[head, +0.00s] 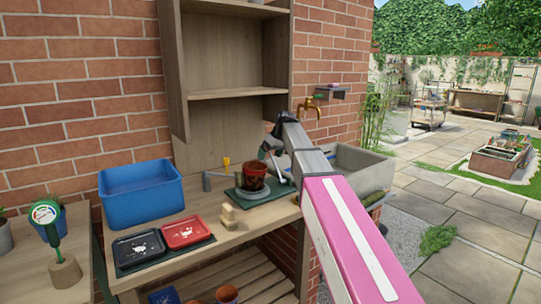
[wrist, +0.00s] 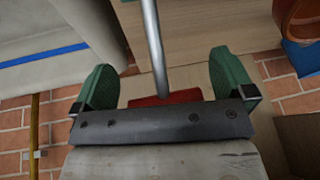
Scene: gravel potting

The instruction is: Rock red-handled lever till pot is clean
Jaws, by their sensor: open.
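The dirty reddish-brown pot (head: 253,177) stands upright on a dark green base (head: 246,196) on the wooden bench. In the wrist view, a grey metal lever rod (wrist: 153,45) runs down between my fingers to a red handle (wrist: 165,98). My gripper (wrist: 160,85) is open, with one green finger on each side of the red handle and a visible gap to each. In the head view my gripper (head: 274,146) is just right of the pot, mostly hidden by my own arm. The red handle cannot be made out there.
A blue bin (head: 140,193), a black tray (head: 139,248), a red tray (head: 186,232) and a small wooden block-like item (head: 227,216) are left of the pot. A stone sink (head: 358,168) and brass tap (head: 311,106) are right. A wooden shelf (head: 238,92) rises behind.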

